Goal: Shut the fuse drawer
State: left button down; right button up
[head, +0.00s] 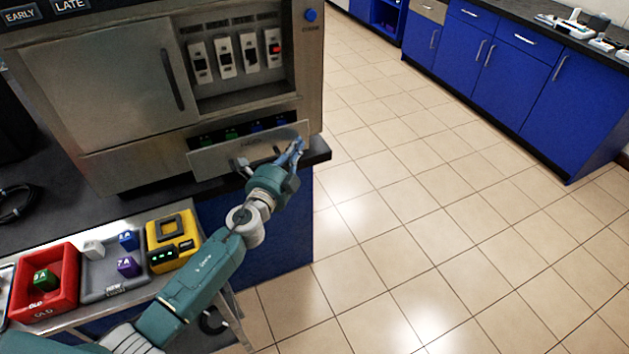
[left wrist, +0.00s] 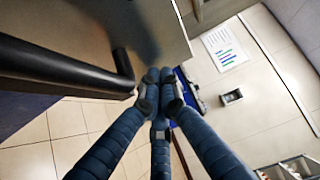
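The fuse drawer (head: 213,161) is the low metal drawer under the fuse slots of the steel cabinet. It stands pulled out, and several green and blue fuses show in it behind its front panel. My left gripper (head: 297,148) is at the right part of the drawer front, on its outer side. In the left wrist view its dark blue fingers (left wrist: 156,80) come together at the tips with nothing seen between them. A black bar handle (left wrist: 60,65) lies to their left there. I cannot tell whether the fingertips touch the drawer. My right gripper is not in view.
The cabinet door (head: 110,90) is shut above left. Four-sided red (head: 45,283) and grey (head: 114,277) trays and a yellow device (head: 173,240) stand on a cart at lower left. Tiled floor (head: 400,220) is clear at right; blue cupboards (head: 510,80) stand beyond.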

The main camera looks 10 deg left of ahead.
aim_at(284, 143)
pick_arm(q)
jog(key=w+a, duration=0.1)
jog(key=w, duration=0.1)
jog(key=w+a+b, duration=0.1)
jog(key=w+a, duration=0.1)
jog(key=shift+w, duration=0.1)
jog(key=shift+w+a, duration=0.15)
jog(key=shift+w, duration=0.1)
jog(key=shift+r, duration=0.15)
